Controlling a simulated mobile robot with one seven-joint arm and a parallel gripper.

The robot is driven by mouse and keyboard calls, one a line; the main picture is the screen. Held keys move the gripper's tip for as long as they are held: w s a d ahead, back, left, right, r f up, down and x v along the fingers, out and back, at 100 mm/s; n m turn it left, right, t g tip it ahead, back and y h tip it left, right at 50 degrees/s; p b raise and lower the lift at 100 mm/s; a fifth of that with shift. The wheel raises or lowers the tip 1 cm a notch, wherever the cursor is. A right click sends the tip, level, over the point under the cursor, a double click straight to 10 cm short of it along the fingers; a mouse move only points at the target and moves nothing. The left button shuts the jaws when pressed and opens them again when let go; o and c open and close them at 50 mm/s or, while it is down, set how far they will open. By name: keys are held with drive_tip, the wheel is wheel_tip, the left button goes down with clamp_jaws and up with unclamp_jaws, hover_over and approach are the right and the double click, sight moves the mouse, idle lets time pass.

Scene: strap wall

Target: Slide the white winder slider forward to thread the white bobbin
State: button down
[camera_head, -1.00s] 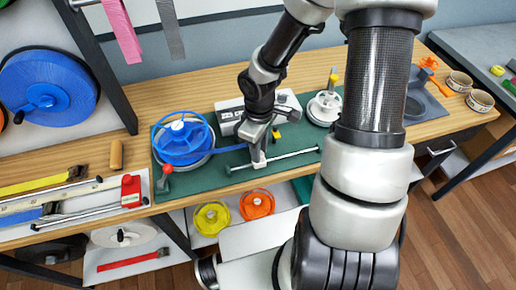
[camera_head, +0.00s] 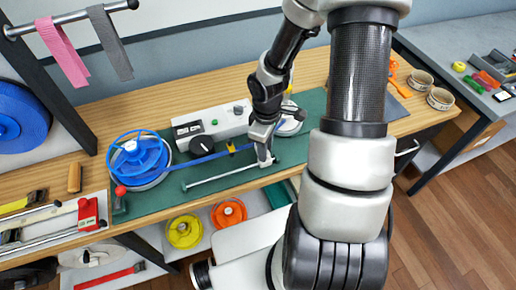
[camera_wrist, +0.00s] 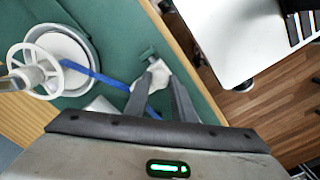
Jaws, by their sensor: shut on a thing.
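The white winder slider (camera_wrist: 158,72) is a small white block between my fingertips, near the right end of a thin metal rod (camera_head: 222,176). My gripper (camera_head: 264,157) is shut on it; its two dark fingers also show in the wrist view (camera_wrist: 160,90). The white bobbin (camera_wrist: 46,62), a spoked wheel over a round base, stands behind the slider. In the head view my gripper partly hides the bobbin (camera_head: 291,124). A blue strap (camera_head: 210,158) runs from the blue spool (camera_head: 140,159) to behind my gripper. In the wrist view the strap reaches the bobbin's edge.
A white control box (camera_head: 212,126) with a black knob stands behind the strap on the green mat (camera_head: 160,205). A red-knobbed lever (camera_head: 120,191) is at the left. Yellow (camera_head: 184,232) and orange (camera_head: 229,213) spools sit on the shelf below.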

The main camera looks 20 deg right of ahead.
drive_tip(key=shift+d, duration=0.7)
drive_tip(key=c, duration=1.5)
unclamp_jaws()
drive_tip(key=shift+d, duration=0.15)
wheel_tip(320, 180, up, 18)
drive_tip(key=p, duration=0.3)
drive_tip(key=shift+f, duration=0.25)
